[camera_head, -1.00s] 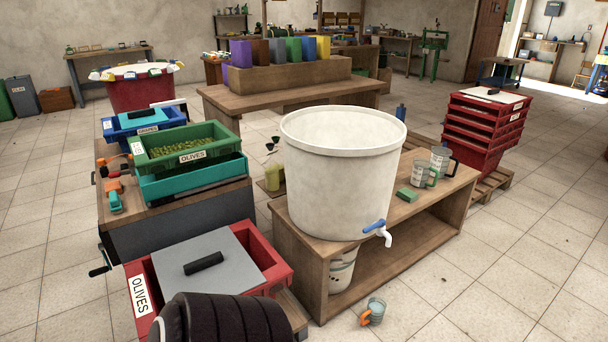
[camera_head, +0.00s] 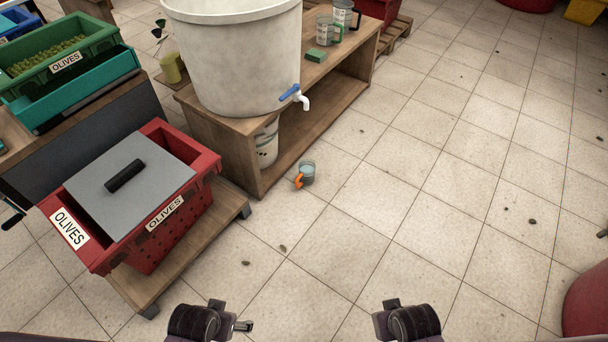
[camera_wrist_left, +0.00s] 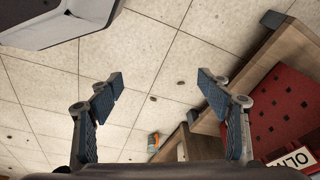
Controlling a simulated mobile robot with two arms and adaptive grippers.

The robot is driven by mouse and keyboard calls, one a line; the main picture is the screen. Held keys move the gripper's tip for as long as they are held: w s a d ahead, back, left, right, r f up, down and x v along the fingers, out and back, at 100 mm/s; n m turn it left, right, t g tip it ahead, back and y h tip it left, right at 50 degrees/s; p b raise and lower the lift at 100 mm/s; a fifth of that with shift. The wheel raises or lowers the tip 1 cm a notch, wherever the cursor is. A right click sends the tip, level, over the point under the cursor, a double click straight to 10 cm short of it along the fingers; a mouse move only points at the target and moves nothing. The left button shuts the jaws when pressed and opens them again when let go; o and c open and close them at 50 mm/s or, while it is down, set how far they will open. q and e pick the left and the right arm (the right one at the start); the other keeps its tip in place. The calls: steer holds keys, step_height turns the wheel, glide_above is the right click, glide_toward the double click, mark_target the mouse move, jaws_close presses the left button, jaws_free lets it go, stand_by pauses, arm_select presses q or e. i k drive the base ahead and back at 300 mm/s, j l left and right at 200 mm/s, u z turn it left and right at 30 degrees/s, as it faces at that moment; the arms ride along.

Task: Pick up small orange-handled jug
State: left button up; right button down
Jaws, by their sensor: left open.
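The small jug (camera_head: 308,171) is clear blue-grey with an orange handle (camera_head: 298,182). It stands on the tiled floor, just off the front corner of the wooden bench, in the head view. Its orange handle also shows in the left wrist view (camera_wrist_left: 152,139), low between my fingers and partly cut off by the gripper body. My left gripper (camera_wrist_left: 157,80) is open and empty, apart from the jug. In the head view only dark parts of my two arms show at the bottom edge; the right fingers cannot be seen.
A wooden bench (camera_head: 318,120) carries a large white tub (camera_head: 232,65) with a blue-handled tap (camera_head: 291,93). A red olives crate (camera_head: 208,172) sits on a low wooden platform (camera_head: 178,270) left of the jug. The floor right of the jug is mostly clear.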

mark_target(304, 177)
steer(key=j+z, duration=0.15)
steer(key=z, duration=1.9)
steer(key=k+j+z, duration=0.15)
steer(key=k, duration=0.25)
steer(key=k+j+z, duration=0.1)
steer(key=k+j, duration=0.2)
steer(key=k+j+z, duration=0.15)
steer(key=k, duration=0.35)
steer(key=u, duration=1.25)
